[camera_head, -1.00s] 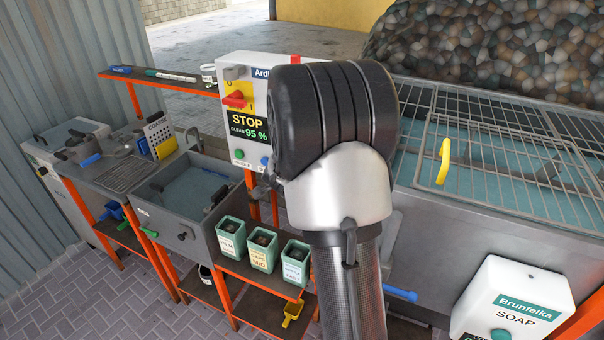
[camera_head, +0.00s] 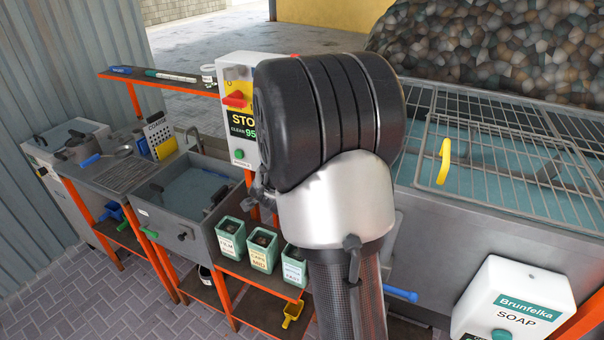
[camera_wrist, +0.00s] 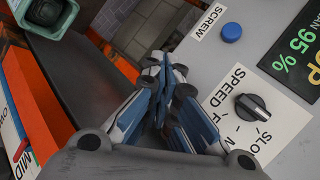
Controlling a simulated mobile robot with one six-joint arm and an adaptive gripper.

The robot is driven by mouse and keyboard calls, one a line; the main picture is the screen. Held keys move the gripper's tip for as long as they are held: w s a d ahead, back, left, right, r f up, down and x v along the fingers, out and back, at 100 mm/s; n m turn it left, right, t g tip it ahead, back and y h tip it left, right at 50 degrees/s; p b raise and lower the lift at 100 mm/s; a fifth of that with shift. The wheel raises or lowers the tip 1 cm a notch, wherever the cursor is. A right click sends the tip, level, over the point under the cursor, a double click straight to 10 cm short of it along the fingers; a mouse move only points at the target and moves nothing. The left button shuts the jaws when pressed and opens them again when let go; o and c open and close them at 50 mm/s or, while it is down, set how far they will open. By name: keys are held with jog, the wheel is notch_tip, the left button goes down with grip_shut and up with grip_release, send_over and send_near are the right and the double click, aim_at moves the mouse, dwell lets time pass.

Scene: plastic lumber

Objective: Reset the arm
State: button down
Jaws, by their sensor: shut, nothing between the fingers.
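My arm (camera_head: 335,195) fills the middle of the head view, its black joint raised in front of the control panel. I cannot tell whether the fingers touch the panel.
Three green bins (camera_head: 262,250) stand on the orange shelf left of my arm. A sink (camera_head: 165,230) is farther left. A wire-topped tank (camera_head: 450,215) is on the right, with a soap box (camera_head: 510,305) in front. Paved floor (camera_head: 90,300) is clear at lower left.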

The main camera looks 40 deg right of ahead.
dwell(0.3)
jog(key=s+a+r+n+t+y, duration=0.1)
jog(key=a+r+n+y, duration=0.1)
jog(key=a+r+n, duration=0.35)
jog(key=s+a+r+n+y, duration=0.2)
jog(key=a, duration=0.6)
jog(key=s+a+r+n+t+y, duration=0.1)
jog(key=a+r+n+y, duration=0.2)
jog(key=a, duration=0.4)
jog(key=s+a+n+g, duration=0.1)
jog(key=s+a+n, duration=0.2)
jog(key=s, duration=0.4)
jog(key=s+a+n+g, duration=0.2)
jog(key=s+n, duration=0.4)
jog(key=s, duration=0.2)
jog(key=s+a+n+g, duration=0.1)
jog(key=s+a+n, duration=0.2)
jog(key=s+n, duration=0.2)
jog(key=s+r, duration=0.1)
jog(key=s, duration=0.2)
jog(key=shift+s+a, duration=0.15)
jog(key=shift+a, duration=0.15)
